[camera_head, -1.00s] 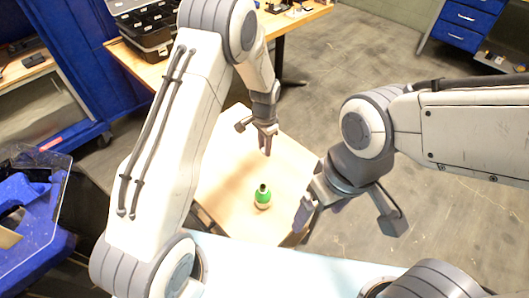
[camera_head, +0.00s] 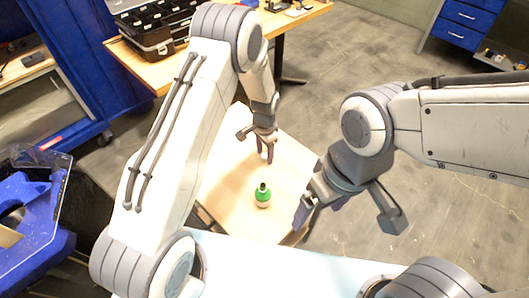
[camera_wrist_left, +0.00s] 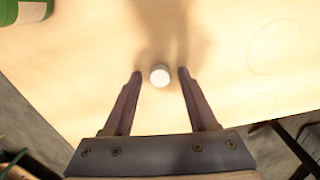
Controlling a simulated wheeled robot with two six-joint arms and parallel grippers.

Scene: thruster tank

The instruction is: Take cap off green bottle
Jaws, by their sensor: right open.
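The green bottle (camera_head: 263,197) stands upright on the light wooden table, with a dark top and a pale lower band. Part of it shows at the top left corner of the left wrist view (camera_wrist_left: 25,12). My left gripper (camera_head: 265,156) is beyond the bottle, above the table, apart from it. In the left wrist view its fingers (camera_wrist_left: 160,76) are open, with a small round white piece (camera_wrist_left: 160,75), apparently a cap, between the fingertips and a gap on each side. My right gripper (camera_head: 346,212) is open and empty, to the right of the bottle.
The wooden table (camera_head: 235,185) is otherwise mostly clear around the bottle. A black case (camera_head: 150,40) sits on a workbench behind. A blue bin-like object (camera_head: 25,215) is at the left, and blue drawers (camera_head: 463,22) stand at the far right.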

